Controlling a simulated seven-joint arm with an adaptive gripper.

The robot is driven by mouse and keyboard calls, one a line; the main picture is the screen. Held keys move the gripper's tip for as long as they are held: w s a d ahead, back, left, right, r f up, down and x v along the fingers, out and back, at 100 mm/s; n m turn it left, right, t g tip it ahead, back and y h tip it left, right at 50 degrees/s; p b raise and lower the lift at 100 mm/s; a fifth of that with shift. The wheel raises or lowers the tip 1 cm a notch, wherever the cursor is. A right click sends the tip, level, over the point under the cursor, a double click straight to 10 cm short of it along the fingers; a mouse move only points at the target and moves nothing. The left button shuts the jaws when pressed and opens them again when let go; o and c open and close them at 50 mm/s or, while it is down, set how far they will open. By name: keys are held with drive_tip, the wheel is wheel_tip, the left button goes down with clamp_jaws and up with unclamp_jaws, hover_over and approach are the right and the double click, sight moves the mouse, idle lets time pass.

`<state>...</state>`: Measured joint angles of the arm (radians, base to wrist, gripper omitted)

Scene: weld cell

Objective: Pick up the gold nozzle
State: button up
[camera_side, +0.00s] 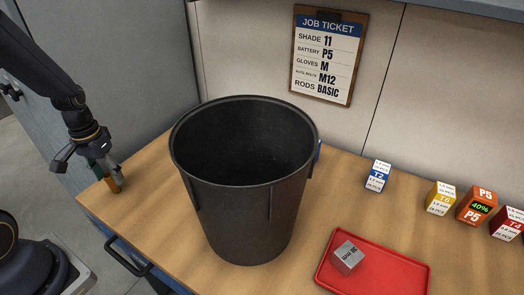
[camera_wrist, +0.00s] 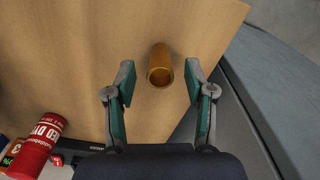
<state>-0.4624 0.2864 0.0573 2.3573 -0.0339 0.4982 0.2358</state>
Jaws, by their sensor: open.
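The gold nozzle (camera_wrist: 160,66) is a short, hollow cylinder on the wooden table near its left end. In the wrist view its open end shows as a dark round mouth, and it lies between and slightly beyond my two green-padded fingertips. My gripper (camera_wrist: 159,82) is open, with a gap on each side of the nozzle. In the side view my gripper (camera_side: 103,165) points down at the table's left corner, and the nozzle (camera_side: 116,185) shows partly behind and below the fingers. I cannot tell there whether they touch.
A large black bin (camera_side: 245,215) stands right of my gripper. Beyond it are a red tray (camera_side: 405,275) with a grey block (camera_side: 347,257), a blue-white T2 box (camera_side: 377,176) and several other boxes. A red dye can (camera_wrist: 36,148) lies lower left in the wrist view.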

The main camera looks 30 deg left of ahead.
sight(108, 175)
wheel_tip(108, 175, down, 3)
drive_tip(key=shift+f, duration=0.15)
drive_tip(key=shift+c, duration=0.4)
clamp_jaws()
